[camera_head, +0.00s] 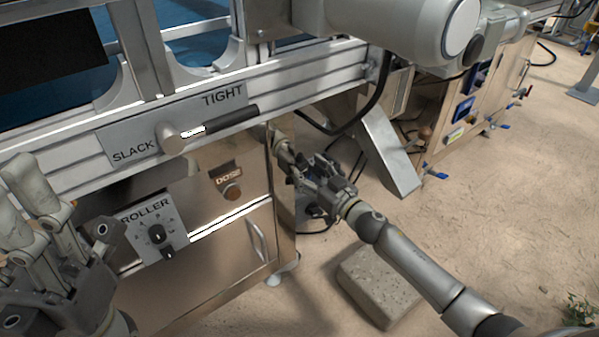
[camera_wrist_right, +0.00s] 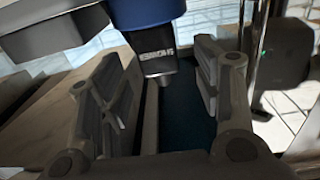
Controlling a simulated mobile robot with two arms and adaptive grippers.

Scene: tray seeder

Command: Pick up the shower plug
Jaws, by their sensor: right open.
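In the right wrist view, a plug-like part with a blue upper body and a black lower end (camera_wrist_right: 158,62) shows ahead of my right gripper (camera_wrist_right: 170,85). A small pale label on it is too blurred to read; I take it for the shower plug. My right gripper is open, one finger on either side of the view, with no grip on the part. In the head view, the right gripper (camera_head: 303,168) is beside the right end of the metal cabinet; the plug cannot be made out there. My left gripper (camera_head: 35,215) is at the lower left, partly cut off.
A slack/tight lever (camera_head: 218,124) is on the rail above. A slanted metal plate (camera_head: 390,155) stands right of the right gripper. A stone block (camera_head: 375,285) lies on the floor below my right arm.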

